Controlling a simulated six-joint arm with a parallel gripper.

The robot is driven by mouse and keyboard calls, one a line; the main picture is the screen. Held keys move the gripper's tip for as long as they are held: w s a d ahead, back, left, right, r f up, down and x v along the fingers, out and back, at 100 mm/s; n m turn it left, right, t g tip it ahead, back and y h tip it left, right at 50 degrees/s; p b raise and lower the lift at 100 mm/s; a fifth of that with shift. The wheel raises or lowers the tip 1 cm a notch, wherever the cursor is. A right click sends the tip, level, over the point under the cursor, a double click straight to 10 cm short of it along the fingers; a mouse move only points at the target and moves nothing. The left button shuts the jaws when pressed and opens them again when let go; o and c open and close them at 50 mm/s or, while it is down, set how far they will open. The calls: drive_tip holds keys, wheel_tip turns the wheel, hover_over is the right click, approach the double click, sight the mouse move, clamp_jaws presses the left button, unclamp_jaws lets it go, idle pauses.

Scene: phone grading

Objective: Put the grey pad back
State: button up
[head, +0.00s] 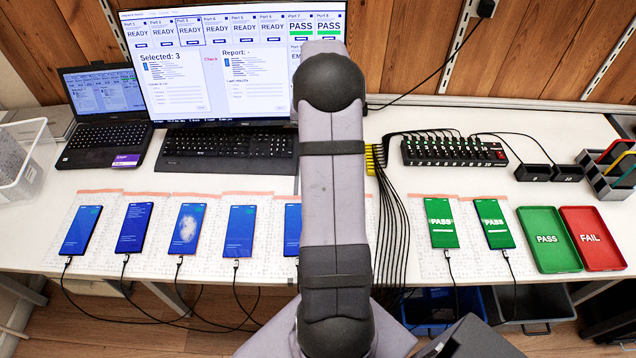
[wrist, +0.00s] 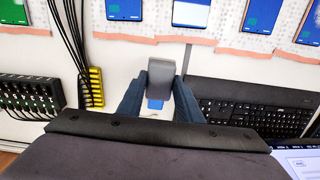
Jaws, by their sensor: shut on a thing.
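In the wrist view, the grey pad (wrist: 159,69) is between the two dark fingers of my gripper (wrist: 160,82). The fingers are shut on it, and its rounded end sticks out past their tips. A small blue patch (wrist: 155,104) on a pale surface shows between the fingers, under the pad; I cannot tell what it belongs to. The pad is over the white table (wrist: 115,65), close to the keyboard's end; I cannot tell how high. In the head view my arm hides both gripper and pad.
A keyboard (head: 226,143) and laptop (head: 103,122) lie left of my arm. Black cables and yellow plugs (head: 374,160) are close on its right. A row of phones lies in front; one phone (head: 187,229) has a pale smear. Green (head: 549,263) and red trays (head: 593,262) lie far right.

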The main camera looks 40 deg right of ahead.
drive_tip(key=shift+f+n, duration=0.1)
drive_tip(key=shift+n, duration=0.2)
drive_tip(key=shift+f+p, duration=1.1)
drive_tip(key=shift+f, duration=3.85)
drive_tip(key=shift+f, duration=0.2)
drive_tip(key=o, duration=1.1)
drive_tip(key=shift+r, duration=0.1)
wheel_tip(320, 180, up, 12)
drive_tip(key=b, duration=0.2)
drive_tip(key=shift+r+b, duration=0.15)
drive_tip(key=shift+b, duration=0.25)
